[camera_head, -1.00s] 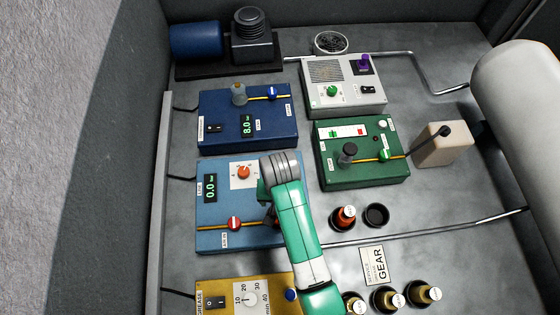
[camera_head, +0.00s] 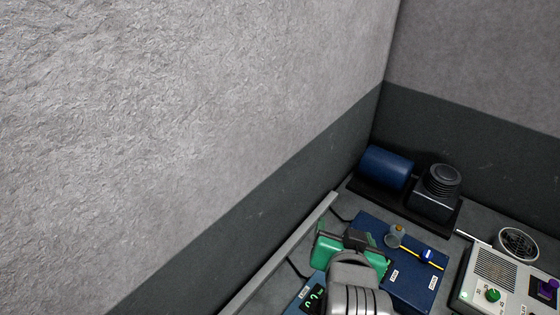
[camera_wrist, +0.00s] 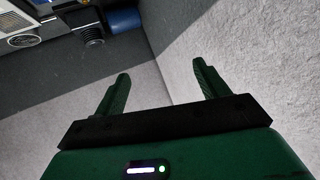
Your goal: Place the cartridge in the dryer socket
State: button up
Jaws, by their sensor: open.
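My gripper (camera_head: 350,240) is raised at the bottom of the head view, in front of a dark blue box's left part. In the wrist view my gripper (camera_wrist: 162,76) shows two green fingers spread apart with nothing between them. Neither the cartridge nor the dryer socket can be made out in the views of this moment. The part of the bench with the bottle-like pieces lies outside both views.
The dark blue box (camera_head: 413,275) has a grey knob and a blue slider. A blue motor (camera_head: 386,167) and black pump (camera_head: 437,195) stand behind it. A light grey box (camera_head: 488,279) is at right. Walls (camera_head: 200,120) rise close at left and back.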

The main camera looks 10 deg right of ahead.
jog(key=s+a+r+n+t, duration=0.15)
jog(key=a+r+t, duration=0.3)
jog(key=r, duration=0.45)
jog(key=s+a+r+n+t, duration=0.1)
jog(key=a+r+n+t, duration=0.3)
jog(key=r, duration=0.6)
jog(key=s+a+r+t+y, duration=0.1)
jog(key=s+a+r+t, duration=0.1)
jog(key=s+a+r, duration=0.2)
jog(key=s+a+r+t+y, duration=0.2)
jog(key=s+a+r, duration=0.2)
jog(key=r, duration=0.6)
jog(key=shift+s+t+y, duration=0.3)
jog(key=shift+s+t, duration=0.05)
jog(key=shift+s, duration=0.4)
jog(key=shift+r+n, duration=0.1)
jog(key=shift+n, duration=0.15)
